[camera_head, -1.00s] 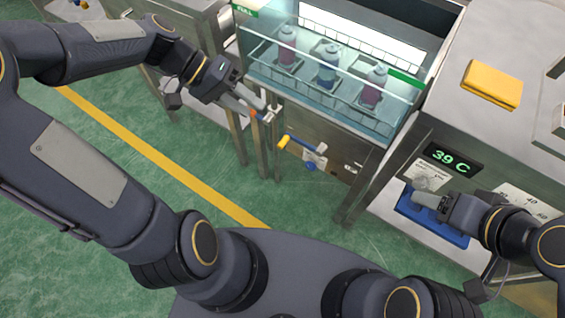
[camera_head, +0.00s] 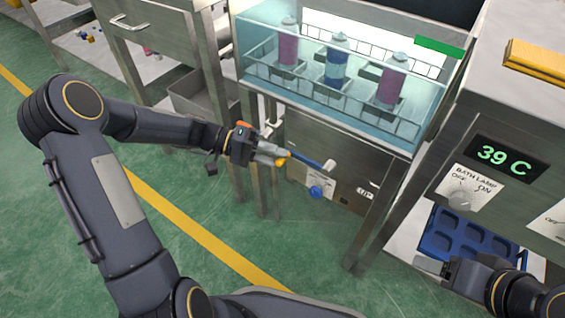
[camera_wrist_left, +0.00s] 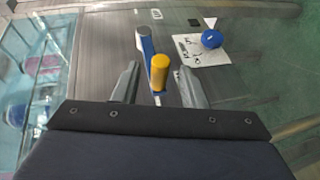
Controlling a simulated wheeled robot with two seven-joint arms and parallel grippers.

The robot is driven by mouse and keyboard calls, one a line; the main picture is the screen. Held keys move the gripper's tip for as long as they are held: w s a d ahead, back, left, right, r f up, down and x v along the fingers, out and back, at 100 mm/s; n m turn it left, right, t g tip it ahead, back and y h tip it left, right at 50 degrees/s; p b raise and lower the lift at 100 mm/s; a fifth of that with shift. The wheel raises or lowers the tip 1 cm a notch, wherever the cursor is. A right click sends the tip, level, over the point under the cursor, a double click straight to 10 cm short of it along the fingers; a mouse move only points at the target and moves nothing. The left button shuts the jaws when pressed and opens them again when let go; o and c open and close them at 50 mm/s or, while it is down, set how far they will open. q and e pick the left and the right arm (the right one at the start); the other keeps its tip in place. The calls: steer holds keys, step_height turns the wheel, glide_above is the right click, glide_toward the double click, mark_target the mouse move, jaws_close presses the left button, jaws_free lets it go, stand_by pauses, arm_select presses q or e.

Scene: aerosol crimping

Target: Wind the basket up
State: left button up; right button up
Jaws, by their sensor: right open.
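The wire basket (camera_head: 352,103) holds several cans in the glass-walled bath (camera_head: 300,92); the cans stand in the water. The winding crank on the bath's front has a blue arm (camera_head: 307,161) and a yellow handle (camera_head: 283,158). My left gripper (camera_head: 277,155) is at the handle. In the left wrist view its fingers (camera_wrist_left: 157,82) are apart, one on each side of the yellow handle (camera_wrist_left: 159,70), with a gap on both sides. My right gripper (camera_head: 432,264) is by the blue tray at the lower right; its fingers are partly out of clear sight.
A blue knob (camera_head: 317,192) sits below the crank, close to the left gripper. The blue tray (camera_head: 430,241) has empty pockets. The cabinet at the right carries a 39 C display (camera_head: 505,157) and a bath lamp switch (camera_head: 459,200). Table legs stand behind my left wrist.

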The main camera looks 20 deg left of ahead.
arm_select(q)
steer(key=shift+x, duration=1.2)
steer(key=shift+c, duration=0.2)
jaws_close()
